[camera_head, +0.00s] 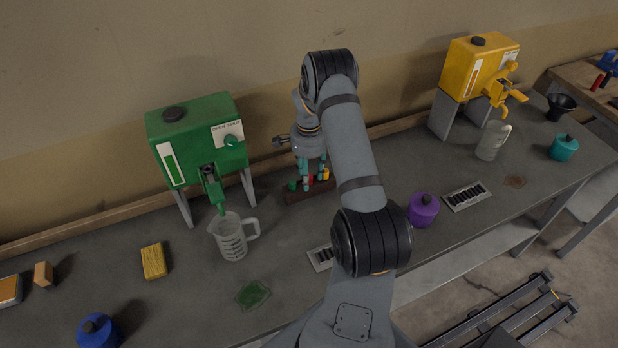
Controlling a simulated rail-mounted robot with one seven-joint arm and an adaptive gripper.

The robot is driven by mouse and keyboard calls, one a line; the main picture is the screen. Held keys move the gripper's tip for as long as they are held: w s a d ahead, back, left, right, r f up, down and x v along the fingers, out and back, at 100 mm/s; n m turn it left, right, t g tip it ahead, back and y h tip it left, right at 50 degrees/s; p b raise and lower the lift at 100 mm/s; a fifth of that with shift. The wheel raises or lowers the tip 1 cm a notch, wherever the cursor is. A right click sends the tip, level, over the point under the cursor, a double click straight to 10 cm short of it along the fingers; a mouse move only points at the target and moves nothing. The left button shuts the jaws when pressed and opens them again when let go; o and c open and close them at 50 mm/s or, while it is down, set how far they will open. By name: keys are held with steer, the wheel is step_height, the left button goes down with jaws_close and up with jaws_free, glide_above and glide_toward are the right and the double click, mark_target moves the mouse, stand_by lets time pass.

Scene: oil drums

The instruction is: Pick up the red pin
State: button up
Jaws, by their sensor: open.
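A dark rack (297,197) stands on the bench near the wall and holds small coloured pins. The red pin (311,181) shows as a small bit of red near the middle of the rack, partly hidden. My gripper (312,178) points down over the rack, its teal fingertips open on either side of the red pin's place in the picture. I cannot tell whether the fingers touch it. A green pin (292,186) is to the left and a yellow pin (326,174) to the right. My arm hides the rack's right side.
A green drum (200,135) on legs stands left, with a clear jug (231,240) under its tap. A yellow drum (478,68) stands right. A purple can (423,209) and a vent grate (466,195) are right of my arm. The wall (240,50) is close behind.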

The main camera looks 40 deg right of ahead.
jaws_close()
stand_by(0.5)
steer(key=shift+r, duration=0.15)
